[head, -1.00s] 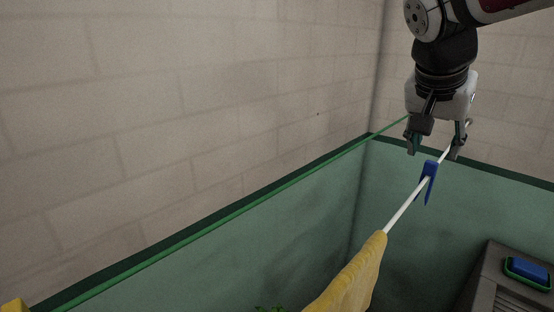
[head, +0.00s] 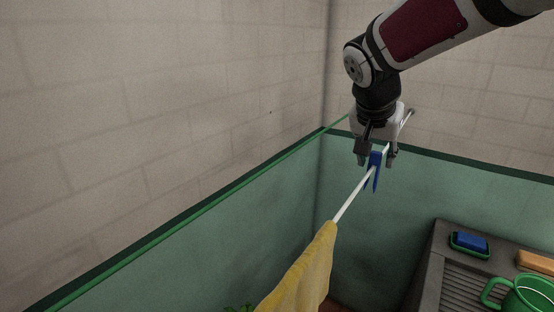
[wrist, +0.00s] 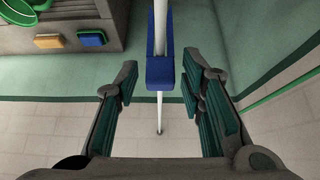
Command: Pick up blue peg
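The blue peg (head: 374,171) is clipped over a thin white rod (head: 350,199) in the head view, its legs hanging below the rod. In the wrist view the blue peg (wrist: 160,72) sits on the white rod, between and slightly beyond my fingertips. My gripper (head: 376,160) points down at the peg from above. In the wrist view my gripper (wrist: 162,88) is open, with its two fingers on either side of the peg and a visible gap on both sides.
A yellow cloth (head: 300,275) hangs on the near part of the rod. A grey draining surface (head: 440,262) at lower right holds a blue sponge in a green dish (head: 469,243), an orange-brown block (head: 537,262) and a green pot (head: 520,297). Green-and-brick walls meet behind the rod.

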